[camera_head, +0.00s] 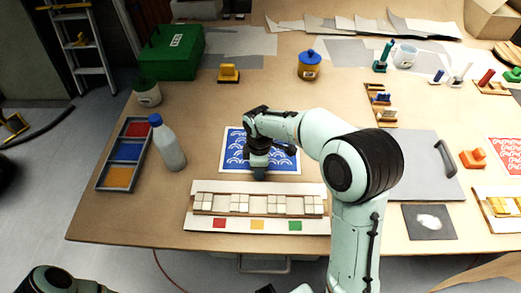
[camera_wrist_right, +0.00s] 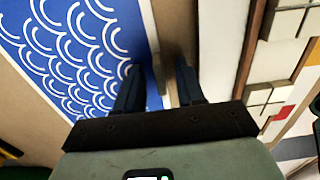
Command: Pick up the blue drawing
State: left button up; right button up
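The blue drawing (camera_head: 232,150), a sheet with white wave arcs and a pale border, lies flat on the table left of centre. It also shows in the wrist view (camera_wrist_right: 60,45). My right gripper (camera_head: 259,173) is over its near edge and hides part of it. In the wrist view the right gripper (camera_wrist_right: 157,70) is open, one finger over the drawing and the other past its edge. Nothing is held; I cannot tell whether the fingers touch the sheet. Part of my left arm shows at the bottom left, but its gripper is out of view.
A white board (camera_head: 195,215) with tile blocks and coloured squares lies just in front of the drawing. A bottle (camera_head: 168,148) and a tray with coloured compartments (camera_head: 103,170) stand to the left. A grey panel (camera_head: 425,160) lies to the right.

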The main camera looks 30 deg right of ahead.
grip_shut()
jog(key=shift+r, duration=0.15)
